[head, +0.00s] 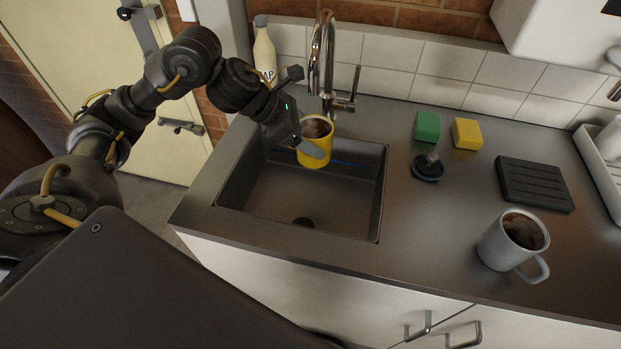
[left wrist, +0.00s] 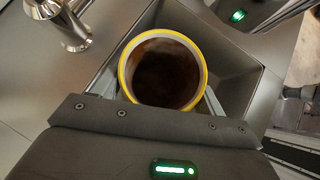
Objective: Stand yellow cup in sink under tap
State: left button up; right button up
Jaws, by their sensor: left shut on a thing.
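The yellow cup (head: 316,152) is upright over the back part of the sink (head: 262,207), close to the tap (head: 322,60). Its inside looks dark brown. My left gripper (head: 312,149) is shut on the cup. In the left wrist view the cup (left wrist: 130,77) shows from above with its yellow rim, between the fingers, and the tap base (left wrist: 72,35) is at the upper left. The sink (left wrist: 238,68) shows behind the cup. I cannot tell whether the cup's base touches the sink floor. My right gripper is not in view.
A soap bottle (head: 264,50) stands behind my left arm. Right of the sink are a green sponge (head: 428,126), a yellow sponge (head: 467,134), a sink plug (head: 428,168), a black ridged mat (head: 535,184) and a grey mug (head: 500,245). A white rack (head: 598,165) stands at the far right.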

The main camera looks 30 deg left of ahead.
pick_arm(q)
notch_tip(320, 180, down, 11)
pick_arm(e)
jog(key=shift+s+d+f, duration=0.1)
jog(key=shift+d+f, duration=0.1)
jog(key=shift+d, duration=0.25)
pick_arm(q)
jog(key=shift+f, duration=1.8)
jog(key=shift+b, duration=0.35)
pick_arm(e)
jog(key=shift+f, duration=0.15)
pick_arm(q)
jog(key=shift+f, duration=0.15)
jog(key=o, duration=1.3)
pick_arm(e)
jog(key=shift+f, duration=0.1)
pick_arm(q)
jog(key=shift+o, duration=0.2)
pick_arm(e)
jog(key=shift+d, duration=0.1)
